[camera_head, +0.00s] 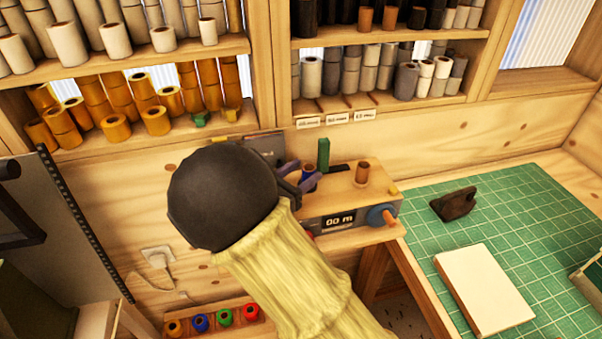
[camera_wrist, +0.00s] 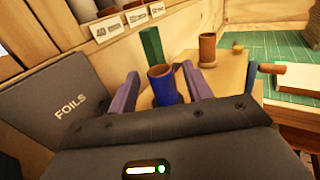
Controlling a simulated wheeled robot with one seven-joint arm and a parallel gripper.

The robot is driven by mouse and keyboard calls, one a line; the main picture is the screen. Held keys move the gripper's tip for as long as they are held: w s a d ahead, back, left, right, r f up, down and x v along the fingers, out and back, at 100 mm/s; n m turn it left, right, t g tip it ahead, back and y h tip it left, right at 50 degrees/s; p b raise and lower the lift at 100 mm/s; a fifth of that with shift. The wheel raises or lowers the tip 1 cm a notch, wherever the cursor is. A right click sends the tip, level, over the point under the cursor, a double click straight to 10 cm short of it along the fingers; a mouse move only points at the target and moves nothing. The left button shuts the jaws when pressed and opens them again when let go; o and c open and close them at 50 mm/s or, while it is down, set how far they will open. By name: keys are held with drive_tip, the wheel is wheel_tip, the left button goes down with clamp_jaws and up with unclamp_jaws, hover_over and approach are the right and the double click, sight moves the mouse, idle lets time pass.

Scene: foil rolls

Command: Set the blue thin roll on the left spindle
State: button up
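The blue thin roll (camera_wrist: 165,88), with a brown core showing at its top, stands upright between my fingers in the wrist view. In the head view its blue side (camera_head: 308,169) shows only in part behind my fingers. It is at the left part of the wooden machine (camera_head: 337,205). My gripper (camera_wrist: 160,82) has purple fingers on both sides of the roll, with a small gap visible on each side. The left spindle itself is not visible; I cannot tell whether the roll is around it.
A green upright block (camera_head: 323,154) stands just behind the roll. A brown roll (camera_head: 362,172) stands on the machine's right part. A dark FOILS box (camera_wrist: 65,110) is at the left. Shelves of rolls are behind; a green mat (camera_head: 540,235) lies right.

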idle(0.3)
drive_tip(key=b+v, duration=0.3)
drive_tip(key=v, duration=1.4)
drive_tip(key=shift+s, duration=0.2)
drive_tip(key=shift+a, duration=0.15)
idle(0.3)
